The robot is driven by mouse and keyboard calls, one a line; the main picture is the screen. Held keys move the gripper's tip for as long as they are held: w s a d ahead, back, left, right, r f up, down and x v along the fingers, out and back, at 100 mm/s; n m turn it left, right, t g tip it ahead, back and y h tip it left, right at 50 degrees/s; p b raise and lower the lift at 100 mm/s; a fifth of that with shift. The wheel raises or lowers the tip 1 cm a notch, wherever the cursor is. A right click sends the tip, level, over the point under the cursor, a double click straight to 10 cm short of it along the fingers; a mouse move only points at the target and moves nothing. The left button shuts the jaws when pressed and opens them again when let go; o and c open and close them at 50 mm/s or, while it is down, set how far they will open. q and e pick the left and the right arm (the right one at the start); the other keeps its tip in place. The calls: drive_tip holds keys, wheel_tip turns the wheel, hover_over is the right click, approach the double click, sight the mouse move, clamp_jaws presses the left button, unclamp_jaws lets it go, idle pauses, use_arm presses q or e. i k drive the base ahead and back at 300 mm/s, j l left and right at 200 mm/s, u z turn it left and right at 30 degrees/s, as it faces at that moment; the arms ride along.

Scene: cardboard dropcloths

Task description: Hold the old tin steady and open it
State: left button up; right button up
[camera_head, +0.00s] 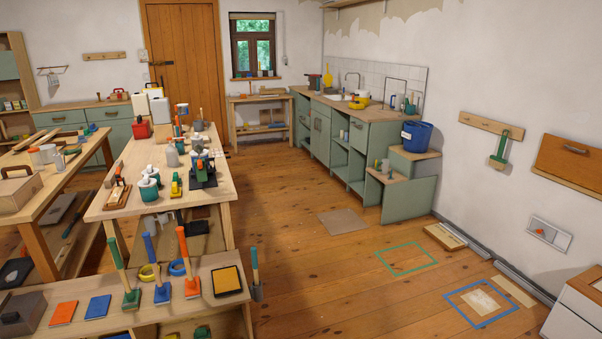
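Several small tins and pots stand on the long wooden table (133,168) left of centre. Two teal pots with white tops are near its front end: a nearer one (148,189) and one just behind it (152,173). A grey tin (172,156) stands further back, and a grey pot (48,153) is on the left table. I cannot tell which of these is the old tin, or whether any lid is loose. Neither of my grippers shows in the head view.
A front bench (207,309) holds upright-handled tools and coloured pads. Green cabinets (368,137) with a sink line the back right, with a blue bucket (416,136) at their near end. The wooden floor (325,270) in the middle is mostly clear, with taped outlines at right.

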sight(194, 142)
drive_tip(key=i+l+z, duration=0.1)
drive_tip(key=i, duration=0.9)
drive_tip(key=i+l+z, duration=0.15)
drive_tip(key=i, duration=0.85)
drive_tip(key=i+l+u, duration=0.1)
drive_tip(key=i+u, duration=0.3)
drive_tip(key=i+l+u, duration=0.3)
drive_tip(key=i+u, duration=0.15)
drive_tip(key=i+l+u, duration=0.85)
drive_tip(key=l, duration=0.15)
drive_tip(key=i+l+u, duration=0.1)
drive_tip(key=l, duration=0.2)
drive_tip(key=i+l+u, duration=0.15)
drive_tip(key=l, duration=0.15)
drive_tip(key=i+l+u, duration=0.2)
drive_tip(key=i+l, duration=0.25)
drive_tip(key=i+l+u, duration=0.15)
drive_tip(key=i+l, duration=0.3)
drive_tip(key=l, duration=0.15)
